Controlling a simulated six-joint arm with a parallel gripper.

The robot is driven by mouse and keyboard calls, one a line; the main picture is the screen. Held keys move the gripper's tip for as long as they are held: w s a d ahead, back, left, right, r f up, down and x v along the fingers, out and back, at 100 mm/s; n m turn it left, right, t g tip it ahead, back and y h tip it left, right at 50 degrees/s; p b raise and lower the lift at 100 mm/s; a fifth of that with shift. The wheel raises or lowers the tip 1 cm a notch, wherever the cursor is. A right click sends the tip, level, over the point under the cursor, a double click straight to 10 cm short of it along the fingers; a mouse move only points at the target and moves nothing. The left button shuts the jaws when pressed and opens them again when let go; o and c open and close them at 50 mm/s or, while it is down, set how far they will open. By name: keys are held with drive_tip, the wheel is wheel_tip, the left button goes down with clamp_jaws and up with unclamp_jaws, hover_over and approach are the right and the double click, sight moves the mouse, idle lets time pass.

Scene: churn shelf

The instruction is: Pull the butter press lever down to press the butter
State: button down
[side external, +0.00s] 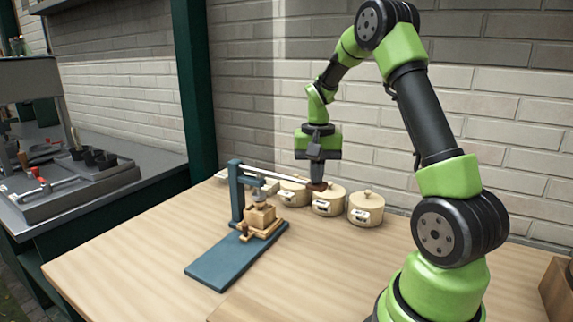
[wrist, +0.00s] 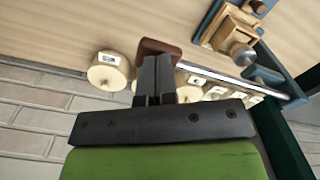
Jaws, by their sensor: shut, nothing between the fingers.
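The butter press stands on the table with a blue base (side external: 222,265), a blue post (side external: 236,192) and a wooden mould (side external: 261,217) under its plunger. The mould and round metal plunger also show in the wrist view (wrist: 241,54). The pale metal lever (side external: 275,173) slopes slightly down to the right from the post top to its dark red-brown handle (side external: 319,187). My gripper (side external: 317,178) is shut, pointing down at the handle. In the wrist view the closed fingertips (wrist: 157,58) overlap the handle (wrist: 160,46); I cannot tell whether they touch it.
Several cream lidded pots, such as the rightmost one (side external: 366,210), stand in a row behind the press, close to my gripper. A brick wall (side external: 480,110) rises behind the table. The wooden table (side external: 130,262) is clear in front and to the left.

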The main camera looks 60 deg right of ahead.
wheel_tip(320, 180, up, 10)
drive_tip(key=shift+f, duration=0.2)
idle(0.8)
drive_tip(key=s+a+r+n+t, duration=0.1)
drive_tip(key=a+r+n+t, duration=0.1)
drive_tip(key=a, duration=0.4)
drive_tip(key=s+a+r+n+t, duration=0.1)
drive_tip(key=a+r+n, duration=0.15)
drive_tip(key=a, duration=0.35)
drive_tip(key=s+a+f+n+t+y, duration=0.1)
drive_tip(key=s+a+n+t+y, duration=0.1)
drive_tip(key=s+a, duration=0.7)
drive_tip(key=shift+s+a+n+t, duration=0.15)
drive_tip(key=shift+a+n+t, duration=0.7)
drive_tip(key=shift+t, duration=0.25)
